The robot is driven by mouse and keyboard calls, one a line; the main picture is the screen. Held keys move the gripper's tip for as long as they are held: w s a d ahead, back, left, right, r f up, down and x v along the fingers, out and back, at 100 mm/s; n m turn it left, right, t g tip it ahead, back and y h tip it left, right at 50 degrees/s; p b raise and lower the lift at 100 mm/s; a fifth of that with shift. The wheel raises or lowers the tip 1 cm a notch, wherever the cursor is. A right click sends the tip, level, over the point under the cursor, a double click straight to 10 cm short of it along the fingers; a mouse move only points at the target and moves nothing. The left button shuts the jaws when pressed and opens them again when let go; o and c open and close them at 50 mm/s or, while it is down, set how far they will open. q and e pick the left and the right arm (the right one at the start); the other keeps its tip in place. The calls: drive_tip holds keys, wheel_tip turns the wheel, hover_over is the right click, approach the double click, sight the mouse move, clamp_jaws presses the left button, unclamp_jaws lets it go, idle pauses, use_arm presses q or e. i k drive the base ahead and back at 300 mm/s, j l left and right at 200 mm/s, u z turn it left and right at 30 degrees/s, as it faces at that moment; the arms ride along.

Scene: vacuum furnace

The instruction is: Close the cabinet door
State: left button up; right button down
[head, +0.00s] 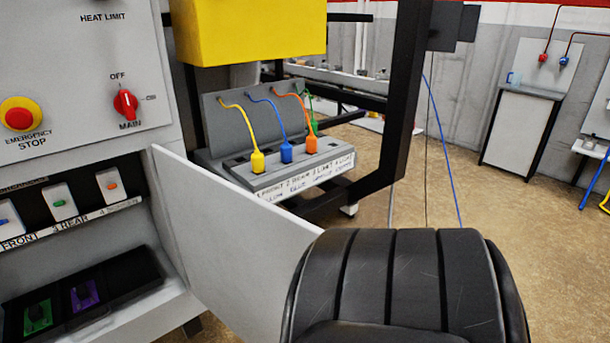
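The cabinet door (230,245) is a plain white panel. It stands open, swung out from the right side of the grey-white control cabinet (90,90) at the left. Inside the open lower part are a labelled row of switches (60,202) and a dark tray (75,295) holding a green and a purple piece. The door's lower right part runs behind a large black ribbed form. Neither of my grippers shows in the head view, and nothing visible touches the door.
Behind the door, a grey plug box (285,165) with coloured cables stands by a black frame (405,90). Open floor (550,240) lies at the right.

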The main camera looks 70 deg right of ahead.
sight(241, 253)
drive_tip(key=k+l, duration=0.1)
drive_tip(key=l, duration=0.3)
drive_tip(key=k+l, duration=0.1)
drive_tip(key=l, duration=0.25)
drive_tip(key=k+l, duration=0.1)
drive_tip(key=l, duration=0.3)
drive_tip(key=k+l, duration=0.1)
drive_tip(key=l, duration=0.3)
drive_tip(key=k+l, duration=0.15)
drive_tip(key=l, duration=0.2)
drive_tip(key=i+l, duration=0.1)
drive_tip(key=l, duration=0.35)
drive_tip(key=k+l+u, duration=0.1)
drive_tip(key=k, duration=0.25)
drive_tip(key=k+l, duration=0.3)
drive_tip(key=k+l+u, duration=0.15)
drive_tip(key=k, duration=0.3)
